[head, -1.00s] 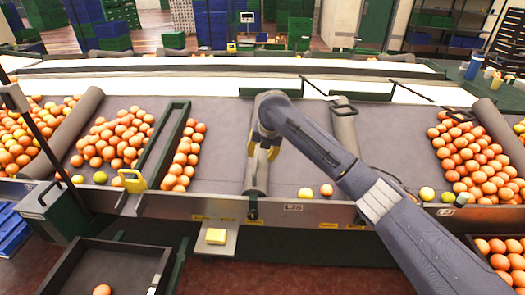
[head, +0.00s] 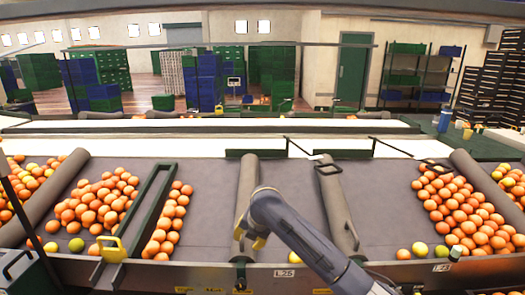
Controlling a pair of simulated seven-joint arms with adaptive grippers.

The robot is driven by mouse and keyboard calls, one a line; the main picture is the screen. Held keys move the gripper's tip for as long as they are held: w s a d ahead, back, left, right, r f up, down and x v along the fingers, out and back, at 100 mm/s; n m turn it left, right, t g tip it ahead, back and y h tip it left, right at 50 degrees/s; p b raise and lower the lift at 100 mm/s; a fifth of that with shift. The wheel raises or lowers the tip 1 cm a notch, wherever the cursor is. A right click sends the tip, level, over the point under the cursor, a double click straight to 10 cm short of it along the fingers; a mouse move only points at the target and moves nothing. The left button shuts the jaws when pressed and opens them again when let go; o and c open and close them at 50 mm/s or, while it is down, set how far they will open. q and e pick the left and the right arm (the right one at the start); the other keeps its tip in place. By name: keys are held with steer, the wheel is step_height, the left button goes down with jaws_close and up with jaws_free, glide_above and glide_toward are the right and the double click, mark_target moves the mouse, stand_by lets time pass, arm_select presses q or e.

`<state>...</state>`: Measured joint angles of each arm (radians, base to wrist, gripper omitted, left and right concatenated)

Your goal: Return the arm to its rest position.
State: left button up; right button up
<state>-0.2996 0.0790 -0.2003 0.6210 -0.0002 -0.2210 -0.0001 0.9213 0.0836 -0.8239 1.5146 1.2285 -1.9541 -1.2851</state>
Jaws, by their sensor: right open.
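My right arm comes in from the bottom right, and my right gripper (head: 258,242) hangs over the front part of the grey divider roller (head: 247,185) near the middle of the belt. Its yellowish fingertips point down, and I see nothing held in it. The gripper is open, though its jaws are small and partly hidden by the wrist. My left gripper is not in view. Piles of oranges lie on the left (head: 98,205) and on the right (head: 462,210) of the sorting belt (head: 290,205).
A second roller (head: 337,205) stands right of my gripper. A green frame with a yellow handle (head: 113,250) lies by the left pile. Single fruits (head: 403,254) sit near the front edge. Crates (head: 208,80) are stacked far behind.

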steer(key=s+d+f+m+t+h, duration=0.1)
steer(key=s+d+f+m+t, duration=0.1)
steer(key=s+d+f+m, duration=1.4)
steer(key=s+d+m+h, duration=0.3)
steer(key=s+d+m, duration=0.2)
steer(key=s+d, duration=0.65)
steer(key=s+d+m+h, duration=0.45)
steer(key=s+d, duration=0.45)
steer(key=s, duration=0.5)
steer(key=s+a+f+g+y, duration=0.1)
steer(key=s+a+f+y, duration=0.15)
steer(key=f, duration=1.45)
steer(key=s+a+f+g+y, duration=0.1)
steer(key=a+f+g+y, duration=0.15)
steer(key=f, duration=1.45)
steer(key=s+f+m+g, duration=0.2)
steer(key=s+f+m, duration=0.1)
steer(key=s+f, duration=1.5)
steer(key=shift+s+a+f, duration=0.2)
steer(key=shift+s+a, duration=0.15)
steer(key=shift+s, duration=0.9)
